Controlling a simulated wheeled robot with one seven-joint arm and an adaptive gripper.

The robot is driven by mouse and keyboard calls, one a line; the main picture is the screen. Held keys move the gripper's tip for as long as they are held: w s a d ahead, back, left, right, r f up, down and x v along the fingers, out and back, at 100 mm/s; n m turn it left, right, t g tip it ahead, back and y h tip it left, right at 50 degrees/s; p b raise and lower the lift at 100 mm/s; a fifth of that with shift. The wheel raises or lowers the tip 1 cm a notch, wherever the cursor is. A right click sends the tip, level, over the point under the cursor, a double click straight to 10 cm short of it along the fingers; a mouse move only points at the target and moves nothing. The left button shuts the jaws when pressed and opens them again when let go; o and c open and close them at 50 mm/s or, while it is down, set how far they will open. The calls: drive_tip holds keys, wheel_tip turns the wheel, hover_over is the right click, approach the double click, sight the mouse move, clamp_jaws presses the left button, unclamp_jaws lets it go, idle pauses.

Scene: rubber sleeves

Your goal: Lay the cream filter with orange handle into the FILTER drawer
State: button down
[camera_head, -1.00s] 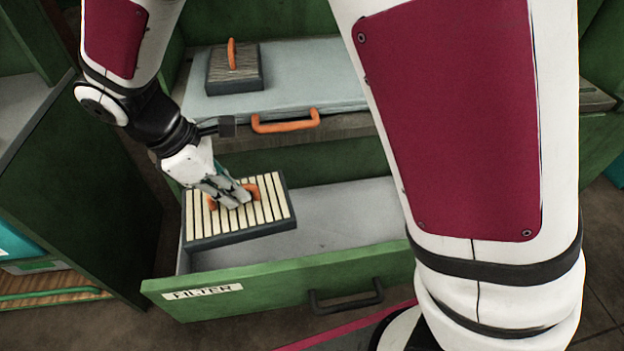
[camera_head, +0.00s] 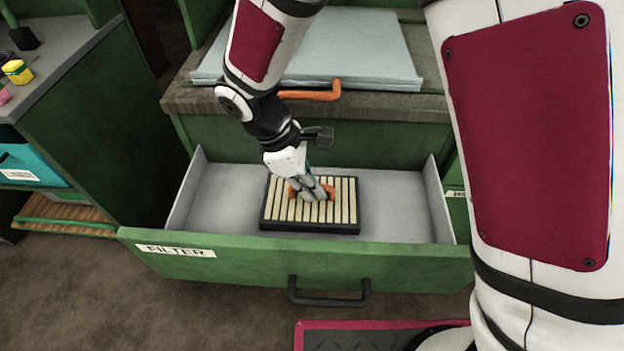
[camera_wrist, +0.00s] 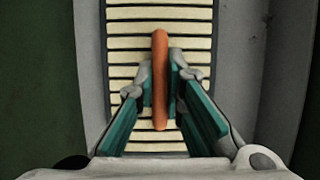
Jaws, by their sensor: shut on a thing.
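The cream filter (camera_head: 345,205) is a flat slatted panel with a dark frame and an orange handle (camera_head: 328,190). It is within the outline of the open FILTER drawer (camera_head: 405,215), about the middle of its width; whether it touches the drawer floor I cannot tell. My gripper (camera_head: 318,193) is shut on the orange handle from above. In the wrist view the handle (camera_wrist: 160,50) runs between the teal finger pads of my gripper (camera_wrist: 160,88), with the cream slats (camera_wrist: 130,28) below. The drawer's front bears a FILTER label (camera_head: 176,251) and a dark pull.
Above the drawer a worktop holds a pale blue sheet (camera_head: 365,50) and an orange handle (camera_head: 312,95). A green cabinet (camera_head: 95,130) stands to the left. The drawer has bare floor to both sides of the filter. A red-edged mat (camera_head: 305,335) lies in front.

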drive_tip(key=c, duration=1.7)
unclamp_jaws()
drive_tip(key=shift+a, duration=0.1)
drive_tip(key=p+v, duration=0.3)
drive_tip(key=v, duration=0.9)
drive_tip(key=shift+r, duration=0.1)
